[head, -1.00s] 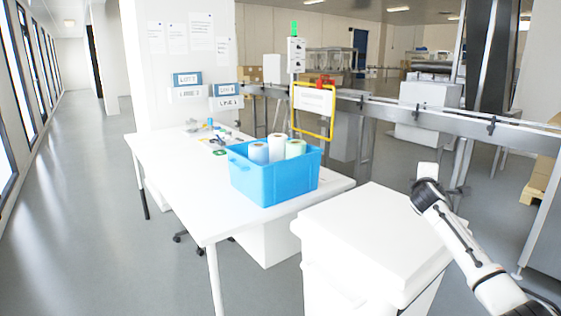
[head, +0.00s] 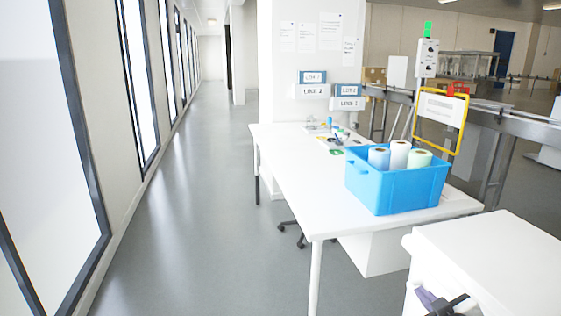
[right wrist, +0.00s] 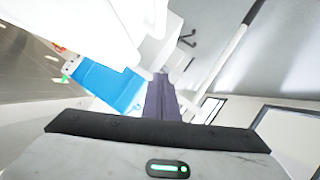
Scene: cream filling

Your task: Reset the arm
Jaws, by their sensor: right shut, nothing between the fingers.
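My left gripper is in neither view.
A white table (head: 290,165) holds a blue crate (head: 400,190) with several rolls standing in it. Clear grey floor (head: 190,230) lies left of the table, beside the windows.

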